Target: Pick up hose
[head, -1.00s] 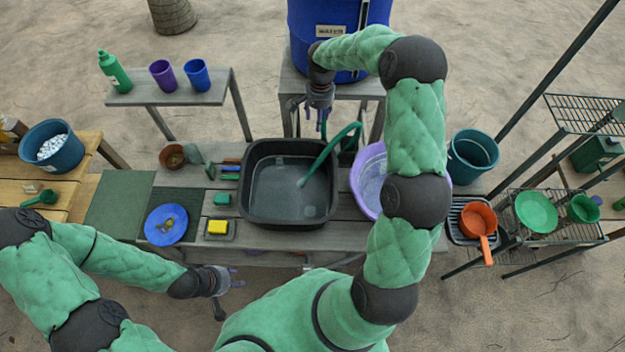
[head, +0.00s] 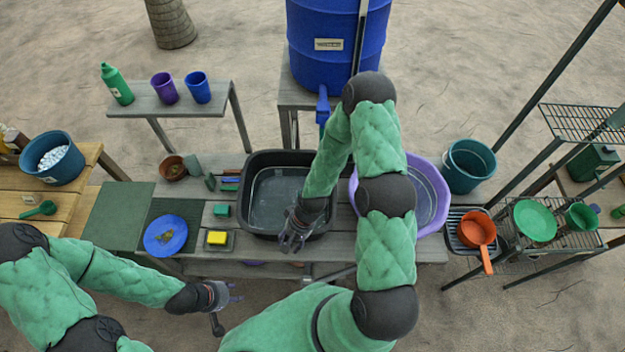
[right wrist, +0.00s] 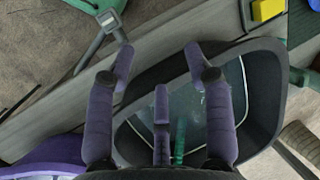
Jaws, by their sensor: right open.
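The green hose (right wrist: 181,140) shows in the right wrist view as a short strip inside the black basin, between my fingers. In the head view my right arm hides it. My right gripper (head: 293,240) hangs over the near rim of the black basin (head: 262,222). Its purple fingers (right wrist: 158,68) are spread and empty in the right wrist view, apart from the hose. My left gripper (head: 232,293) is in front of the table's near edge, away from the basin. Its fingers are too small to judge.
A purple tub (head: 437,212) stands right of the basin. A blue water barrel (head: 325,65) stands behind it. A blue plate (head: 166,235) and yellow sponge (head: 217,237) lie left. A teal bucket (head: 470,165) and orange pan (head: 476,228) are at the right.

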